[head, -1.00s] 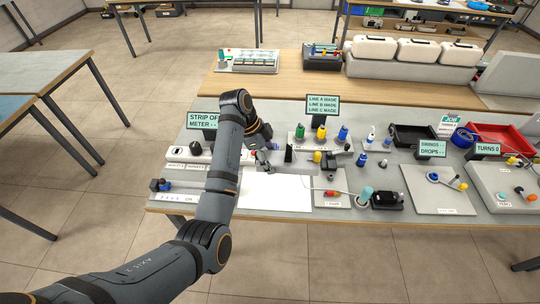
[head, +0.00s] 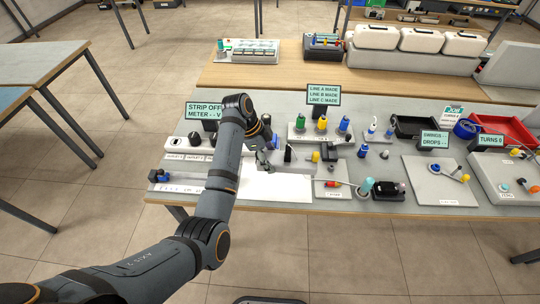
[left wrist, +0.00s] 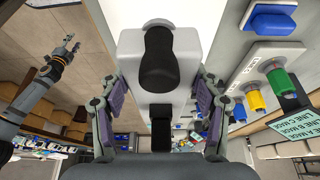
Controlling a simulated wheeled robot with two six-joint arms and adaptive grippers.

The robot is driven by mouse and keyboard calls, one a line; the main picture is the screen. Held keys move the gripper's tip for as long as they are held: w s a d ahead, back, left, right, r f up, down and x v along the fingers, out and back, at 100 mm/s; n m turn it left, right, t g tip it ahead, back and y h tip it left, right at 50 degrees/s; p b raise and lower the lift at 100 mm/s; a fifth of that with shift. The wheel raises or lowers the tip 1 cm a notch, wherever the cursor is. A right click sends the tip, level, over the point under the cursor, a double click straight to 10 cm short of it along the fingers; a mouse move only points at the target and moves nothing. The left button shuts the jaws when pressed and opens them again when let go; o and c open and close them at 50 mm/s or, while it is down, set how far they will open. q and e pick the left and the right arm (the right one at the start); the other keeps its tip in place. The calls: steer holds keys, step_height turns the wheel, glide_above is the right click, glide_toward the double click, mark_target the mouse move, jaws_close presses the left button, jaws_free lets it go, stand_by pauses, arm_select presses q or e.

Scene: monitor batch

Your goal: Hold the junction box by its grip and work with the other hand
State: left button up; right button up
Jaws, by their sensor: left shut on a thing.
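The junction box appears in the left wrist view as a pale grey body with a rounded black part (left wrist: 160,60) on it. It lies between the two purple-padded fingers of my left gripper (left wrist: 160,105), which is shut on it; the exact contact is hard to see. In the head view my left gripper (head: 264,165) is low over the bench, with a black upright piece (head: 288,153) just right of it. My right gripper (left wrist: 71,42) shows small at the left of the left wrist view, apart from the box; its finger gap is unclear.
A rack with green, yellow (head: 322,123) and blue pieces stands behind, under a sign (head: 324,95). A white sheet (head: 275,187) lies in front. Black and red trays (head: 505,128) stand further right.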

mark_target(274, 179)
arm_select(q)
steer(key=shift+f+b, duration=1.8)
steer(key=shift+f, duration=2.85)
